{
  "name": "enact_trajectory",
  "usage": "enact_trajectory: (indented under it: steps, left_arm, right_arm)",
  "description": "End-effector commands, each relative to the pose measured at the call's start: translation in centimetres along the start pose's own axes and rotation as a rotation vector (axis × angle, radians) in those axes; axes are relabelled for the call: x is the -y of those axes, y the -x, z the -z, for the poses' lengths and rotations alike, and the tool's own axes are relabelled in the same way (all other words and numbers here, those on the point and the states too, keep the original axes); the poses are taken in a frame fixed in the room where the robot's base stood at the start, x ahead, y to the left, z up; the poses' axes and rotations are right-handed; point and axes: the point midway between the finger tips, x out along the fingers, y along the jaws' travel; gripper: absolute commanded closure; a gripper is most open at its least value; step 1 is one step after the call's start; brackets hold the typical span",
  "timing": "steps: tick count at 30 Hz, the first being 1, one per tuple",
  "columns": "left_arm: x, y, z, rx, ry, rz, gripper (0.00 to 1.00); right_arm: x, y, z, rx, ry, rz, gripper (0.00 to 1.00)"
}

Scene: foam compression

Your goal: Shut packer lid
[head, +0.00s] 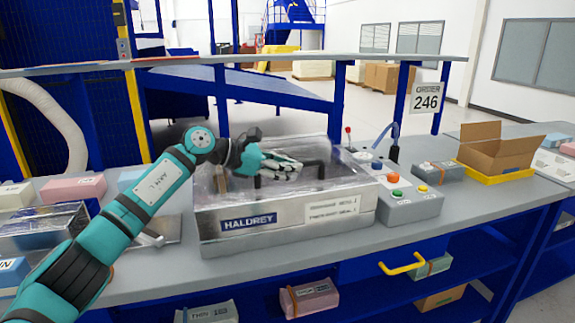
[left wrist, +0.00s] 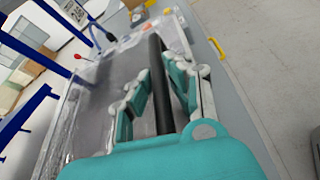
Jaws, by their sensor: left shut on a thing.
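The packer is a metal box marked HALDREY (head: 248,224) on the grey bench. Its clear-topped lid (head: 345,178) lies low and about level over the box; I cannot tell whether its edge is fully seated. A black bar handle (head: 315,163) stands up from the lid. My left gripper (head: 283,167) is shut on this handle, reaching in from the left above the lid. In the left wrist view the fingers (left wrist: 155,88) lie on both sides of the black bar (left wrist: 160,110). My right gripper is not in view.
A control box with coloured buttons (head: 408,202) stands right of the packer, with a red-tipped lever (head: 348,132) behind. An open carton (head: 497,148) sits farther right. Foam blocks and a wrapped pack (head: 40,224) lie at left. A yellow drawer handle (head: 402,265) juts out below.

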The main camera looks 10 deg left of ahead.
Motion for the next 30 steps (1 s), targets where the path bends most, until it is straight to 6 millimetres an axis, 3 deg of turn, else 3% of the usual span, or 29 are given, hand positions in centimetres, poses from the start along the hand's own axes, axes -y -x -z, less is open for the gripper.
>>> enact_trajectory:
  steps: [11, 12, 17, 26, 30]
  left_arm:
    - [0.5, -0.5, 0.9, -0.014, 0.004, 0.018, 1.00]
    - [0.5, -0.6, 0.9, -0.014, 0.004, 0.018, 0.82]
    - [0.4, -0.5, 0.8, -0.012, 0.004, 0.014, 0.62]
    - [0.2, -0.2, 0.6, -0.008, 0.002, 0.009, 0.62]
    - [0.1, 1.3, 0.6, -0.009, 0.002, 0.006, 0.62]
  right_arm:
    - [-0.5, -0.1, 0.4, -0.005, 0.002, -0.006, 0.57]
    - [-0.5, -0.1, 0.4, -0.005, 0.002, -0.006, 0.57]
    - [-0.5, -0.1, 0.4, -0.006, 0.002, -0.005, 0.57]
    - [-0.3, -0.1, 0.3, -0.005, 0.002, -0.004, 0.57]
    - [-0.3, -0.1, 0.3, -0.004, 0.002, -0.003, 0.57]
